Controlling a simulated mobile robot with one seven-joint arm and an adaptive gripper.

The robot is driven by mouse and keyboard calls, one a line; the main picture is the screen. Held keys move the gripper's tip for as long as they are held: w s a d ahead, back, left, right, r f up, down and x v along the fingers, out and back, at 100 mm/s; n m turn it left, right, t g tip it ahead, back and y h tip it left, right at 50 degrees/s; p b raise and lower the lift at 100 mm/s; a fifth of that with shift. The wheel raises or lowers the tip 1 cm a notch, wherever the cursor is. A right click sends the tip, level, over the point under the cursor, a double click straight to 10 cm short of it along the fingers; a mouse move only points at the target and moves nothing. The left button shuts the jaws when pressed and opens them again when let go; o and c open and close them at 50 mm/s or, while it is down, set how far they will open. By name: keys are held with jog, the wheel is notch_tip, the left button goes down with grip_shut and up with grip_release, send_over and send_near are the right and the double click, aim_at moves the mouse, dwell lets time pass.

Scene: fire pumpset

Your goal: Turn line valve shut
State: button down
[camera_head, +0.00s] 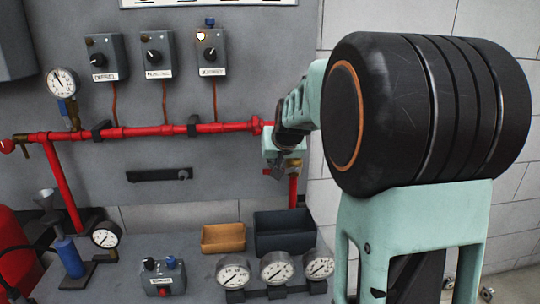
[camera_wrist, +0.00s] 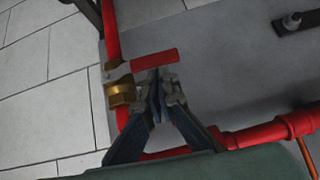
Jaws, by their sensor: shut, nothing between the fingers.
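The line valve shows in the wrist view as a brass body (camera_wrist: 119,94) on a red pipe, with a red lever handle (camera_wrist: 155,59) pointing right, across the pipe's direction. My gripper (camera_wrist: 160,76) is shut and empty. Its fingertips are right beside the handle's lower edge; I cannot tell whether they touch it. In the head view my gripper (camera_head: 278,168) is at the right end of the red pipework, in front of the wall panel. My arm and gripper hide most of the valve there.
A red horizontal pipe (camera_head: 150,130) with black clamps crosses the panel below several knob boxes and a gauge (camera_head: 62,82). A black bar (camera_head: 158,174) is on the panel. Below are an orange tray (camera_head: 223,238), a dark bin (camera_head: 284,232) and several gauges (camera_head: 277,267).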

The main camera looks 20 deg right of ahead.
jog(key=shift+f, duration=0.2)
jog(key=shift+a+f+b, duration=0.2)
jog(key=shift+f+b, duration=0.45)
